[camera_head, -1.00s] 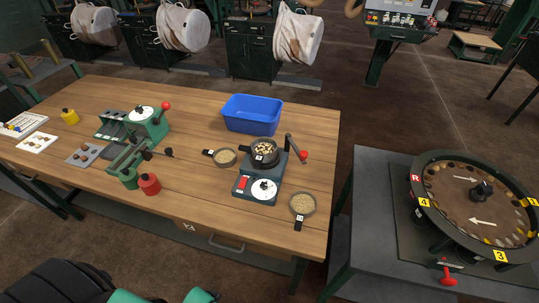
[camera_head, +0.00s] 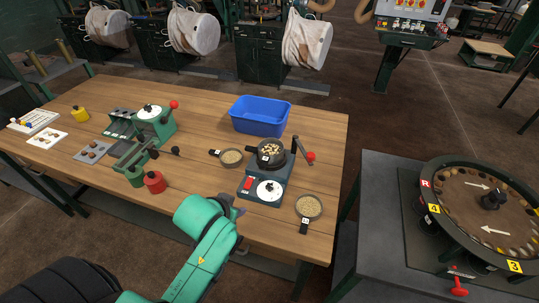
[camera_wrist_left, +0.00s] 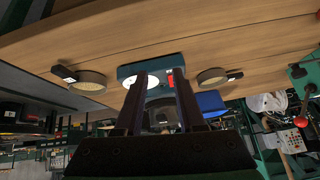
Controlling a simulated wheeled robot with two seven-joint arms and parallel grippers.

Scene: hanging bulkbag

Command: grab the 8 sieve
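Three round sieves show in the head view. One (camera_head: 231,157) lies left of the scale-like device, one (camera_head: 271,151) holds pale pieces on top of it, and one (camera_head: 309,206) lies near the table's right front edge. Their number labels are too small to read, so I cannot tell which is 8. My left gripper (camera_head: 236,208) is over the table's front edge, apart from all sieves. In the left wrist view its two fingers (camera_wrist_left: 157,85) are spread and empty, with a sieve (camera_wrist_left: 86,84) to the left and another (camera_wrist_left: 212,77) to the right. My right gripper is out of view.
The dark device (camera_head: 266,185) with a white dial and red-knobbed lever stands between the loose sieves. A blue bin (camera_head: 261,116) is behind it. A green press (camera_head: 152,124) and red pot (camera_head: 154,181) are left. A numbered round turntable (camera_head: 431,221) stands right.

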